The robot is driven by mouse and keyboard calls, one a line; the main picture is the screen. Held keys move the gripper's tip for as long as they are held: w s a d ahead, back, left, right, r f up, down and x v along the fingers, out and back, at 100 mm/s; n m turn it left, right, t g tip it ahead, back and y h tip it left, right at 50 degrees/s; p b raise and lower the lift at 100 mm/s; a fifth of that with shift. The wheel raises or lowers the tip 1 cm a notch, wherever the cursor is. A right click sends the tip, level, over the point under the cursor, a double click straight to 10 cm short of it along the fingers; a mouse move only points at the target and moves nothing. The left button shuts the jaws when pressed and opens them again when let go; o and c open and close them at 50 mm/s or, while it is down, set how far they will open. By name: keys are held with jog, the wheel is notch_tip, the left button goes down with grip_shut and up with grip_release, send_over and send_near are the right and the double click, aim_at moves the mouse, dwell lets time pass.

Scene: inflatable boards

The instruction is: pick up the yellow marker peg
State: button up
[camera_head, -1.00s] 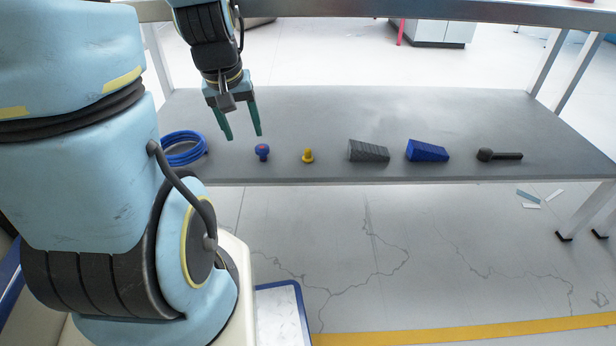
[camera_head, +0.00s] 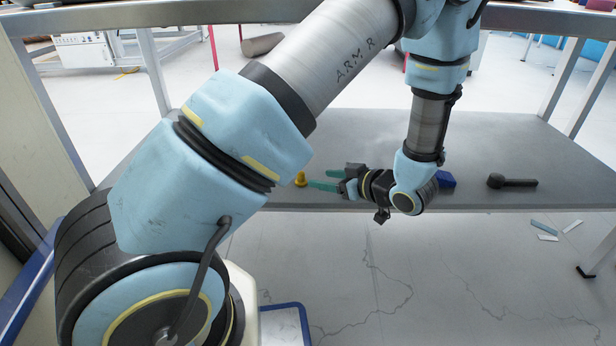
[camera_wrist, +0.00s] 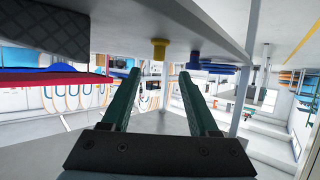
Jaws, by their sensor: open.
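The yellow marker peg (camera_head: 300,179) stands upright on the grey shelf near its front edge. It also shows in the wrist view (camera_wrist: 160,48), where the scene appears upside down. My gripper (camera_head: 318,179) lies low and roughly level over the shelf, its green fingers pointing left at the peg. The fingers are open and empty, with the peg just beyond their tips. In the wrist view the peg lines up with the gap between the fingertips (camera_wrist: 158,74) and appears slightly above it. I cannot tell the exact distance.
The grey shelf (camera_head: 480,140) has free room behind my gripper. A blue wedge (camera_head: 447,180) is partly hidden by my wrist, and a dark handled tool (camera_head: 512,182) lies farther right. Beyond the peg are a blue peg (camera_wrist: 194,62) and blue coil (camera_wrist: 218,68). A grey wedge (camera_wrist: 45,28) is close.

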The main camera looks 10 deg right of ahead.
aim_at(301, 173)
jog(key=b+x, duration=0.4)
jog(key=x, duration=0.6)
grip_shut()
dwell(0.4)
